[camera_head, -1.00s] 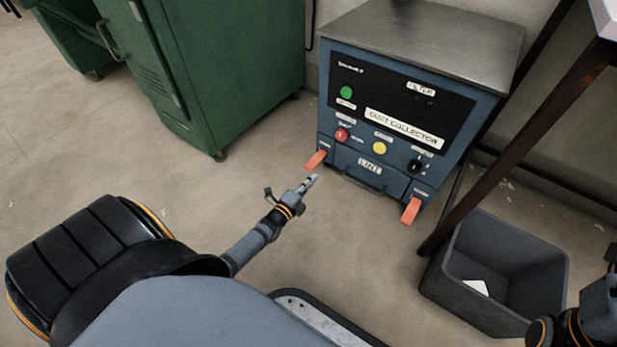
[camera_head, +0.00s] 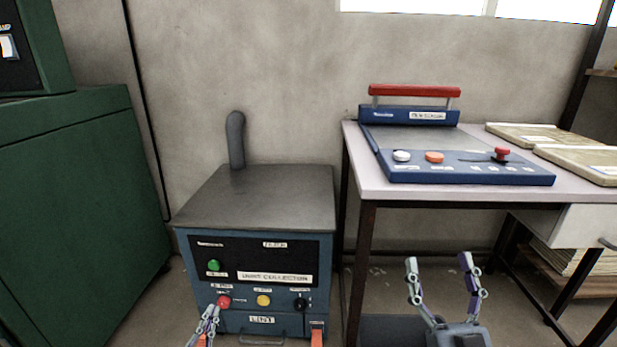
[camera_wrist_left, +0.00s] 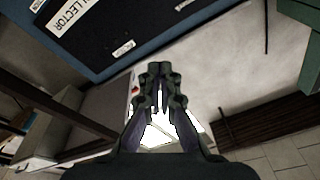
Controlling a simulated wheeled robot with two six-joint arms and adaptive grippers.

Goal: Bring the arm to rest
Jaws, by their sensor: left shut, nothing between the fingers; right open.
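My left gripper (camera_head: 207,322) is at the bottom of the head view, in front of the lower front of the blue dust collector (camera_head: 207,285). Its fingers are together and hold nothing. In the left wrist view the left gripper (camera_wrist_left: 160,75) also shows shut, with the dust collector's labelled panel (camera_wrist_left: 90,25) at the upper left. My right gripper (camera_head: 440,268) is at the bottom right of the head view, fingers spread wide and pointing up, empty. It is in front of the table's underside. Most of both arms is out of the head view.
The dust collector has several buttons and orange tabs at its base. A green cabinet (camera_head: 75,200) stands at the left. A table (camera_head: 440,197) at the right bears a blue machine with a red handle (camera_head: 413,90) and flat tan packs (camera_head: 535,137). A dark bin (camera_head: 385,330) is below.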

